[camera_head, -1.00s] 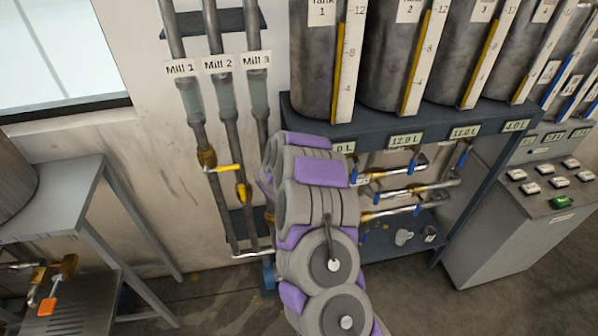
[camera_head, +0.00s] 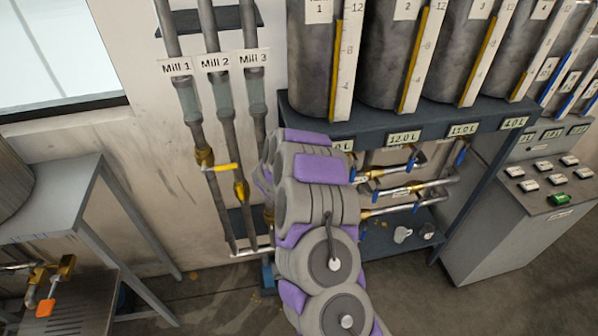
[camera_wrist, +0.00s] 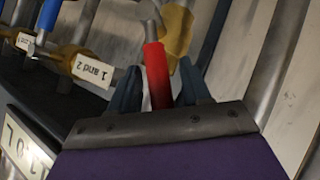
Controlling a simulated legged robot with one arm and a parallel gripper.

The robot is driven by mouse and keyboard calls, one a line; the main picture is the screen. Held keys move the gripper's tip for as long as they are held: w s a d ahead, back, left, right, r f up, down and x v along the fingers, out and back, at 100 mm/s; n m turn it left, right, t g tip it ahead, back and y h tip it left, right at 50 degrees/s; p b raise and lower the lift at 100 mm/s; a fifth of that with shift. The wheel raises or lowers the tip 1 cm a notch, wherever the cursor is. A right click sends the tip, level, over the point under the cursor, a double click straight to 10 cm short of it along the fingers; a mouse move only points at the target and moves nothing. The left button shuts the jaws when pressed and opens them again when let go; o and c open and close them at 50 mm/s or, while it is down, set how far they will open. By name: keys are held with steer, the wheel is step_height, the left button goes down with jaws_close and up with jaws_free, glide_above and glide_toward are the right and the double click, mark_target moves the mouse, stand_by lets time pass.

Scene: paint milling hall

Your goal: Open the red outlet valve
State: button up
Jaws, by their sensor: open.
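In the wrist view a red valve handle (camera_wrist: 156,76) stands out from a brass valve body (camera_wrist: 176,36). My gripper (camera_wrist: 158,88) is open, with one dark finger on each side of the red handle's lower end. I cannot tell whether the fingers touch it. In the head view my arm hides the gripper and this handle. Another valve, brass with an orange-red handle (camera_head: 46,308), sits at the lower left by the metal bench, well away from my arm.
A tag reading "1 and 2" (camera_wrist: 92,70) hangs on a pipe left of the gripper, near a blue handle (camera_wrist: 48,16). A yellow-handled valve (camera_head: 222,167) is on the mill pipes. The tank shelf (camera_head: 380,124) and control panel (camera_head: 548,180) stand to the right.

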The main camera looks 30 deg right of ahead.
steer(key=v, duration=1.6)
steer(key=shift+s+a+r, duration=0.15)
steer(key=shift+a+r, duration=0.1)
